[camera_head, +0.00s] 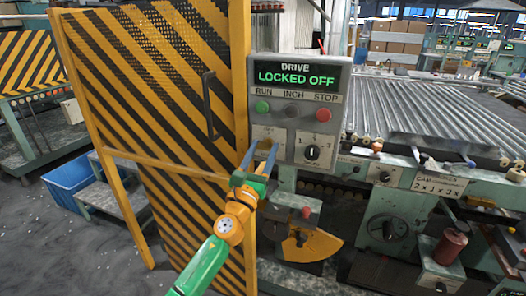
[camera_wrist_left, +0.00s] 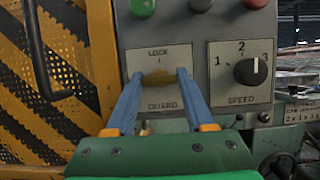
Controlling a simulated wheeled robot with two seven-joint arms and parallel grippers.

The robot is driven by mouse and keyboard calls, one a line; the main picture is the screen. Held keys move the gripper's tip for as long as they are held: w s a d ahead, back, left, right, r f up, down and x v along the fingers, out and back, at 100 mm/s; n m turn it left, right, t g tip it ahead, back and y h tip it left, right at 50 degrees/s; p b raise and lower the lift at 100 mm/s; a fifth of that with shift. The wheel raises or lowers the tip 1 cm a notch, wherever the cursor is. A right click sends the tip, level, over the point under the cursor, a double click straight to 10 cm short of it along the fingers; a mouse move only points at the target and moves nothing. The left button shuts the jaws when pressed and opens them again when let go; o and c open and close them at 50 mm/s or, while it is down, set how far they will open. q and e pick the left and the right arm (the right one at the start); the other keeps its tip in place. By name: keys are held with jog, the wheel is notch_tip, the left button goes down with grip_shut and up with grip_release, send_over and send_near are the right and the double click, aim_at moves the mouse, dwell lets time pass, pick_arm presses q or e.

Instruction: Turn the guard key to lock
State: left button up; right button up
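The guard key (camera_wrist_left: 158,77) is a small brass-coloured piece on a pale plate marked LOCK above and GUARD below, in the left wrist view. The plate (camera_head: 266,133) sits at the lower left of the grey drive panel (camera_head: 340,85) in the head view. My left gripper (camera_head: 263,149) is at this plate; its two blue fingers (camera_wrist_left: 160,76) stand apart, one on each side of the key. I cannot tell whether the fingertips touch it. The panel display reads DRIVE LOCKED OFF. My right gripper is not in view.
The yellow-and-black guard door (camera_head: 150,90) with its dark handle (camera_head: 209,105) stands left of the panel. A speed knob (camera_wrist_left: 250,71) is right of the key. RUN, INCH and STOP buttons (camera_head: 292,109) are above. A roller conveyor (camera_head: 430,105) lies to the right.

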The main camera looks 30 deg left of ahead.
pick_arm(q)
grip_shut()
jog(key=shift+n, duration=0.5)
jog(key=n+g+y, duration=0.1)
jog(key=n+y, duration=0.1)
jog(key=n, duration=0.2)
jog(key=shift+y, duration=0.3)
jog(key=n+g+y, duration=0.1)
jog(key=n, duration=0.1)
jog(key=n+p, duration=0.1)
jog(key=n, duration=0.2)
jog(key=shift+d+g+y, duration=0.1)
jog(key=shift+g+y, duration=0.3)
jog(key=n+g+y+p, duration=0.1)
jog(key=n, duration=0.3)
jog(key=shift+r, duration=0.15)
jog(key=n+g+p, duration=0.1)
jog(key=n, duration=0.2)
jog(key=shift+r+g+p, duration=0.1)
jog(key=shift+g+p, duration=0.2)
jog(key=n+g+p, duration=0.2)
jog(key=n+p, duration=0.1)
jog(key=n, duration=0.2)
jog(key=shift+d+n+p, duration=0.1)
jog(key=shift+n+p, duration=0.25)
jog(key=shift+n, duration=0.05)
